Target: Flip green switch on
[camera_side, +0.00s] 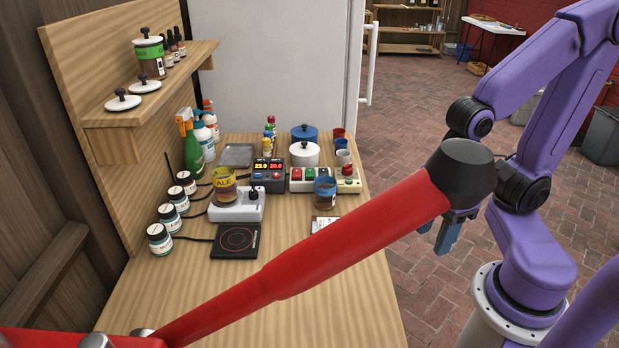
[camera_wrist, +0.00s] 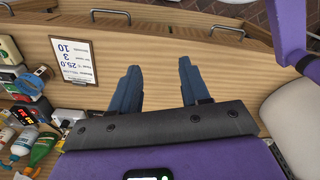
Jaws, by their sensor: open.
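The green switch (camera_side: 309,174) is a small green rocker on a pale switch strip (camera_side: 356,184) at the right side of the bench in the side view. Whether the green switch is on or off is too small to tell. My gripper (camera_side: 447,233) hangs off the right edge of the bench, well apart from the strip. In the wrist view my gripper (camera_wrist: 157,88) has its two blue fingers spread wide with nothing between them. A red rocker (camera_wrist: 28,84) shows at the left there.
A red bar with a black end (camera_side: 340,238) crosses the foreground. A printed card (camera_wrist: 77,48) lies on the bench. Bare wood (camera_side: 335,290) is at the front.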

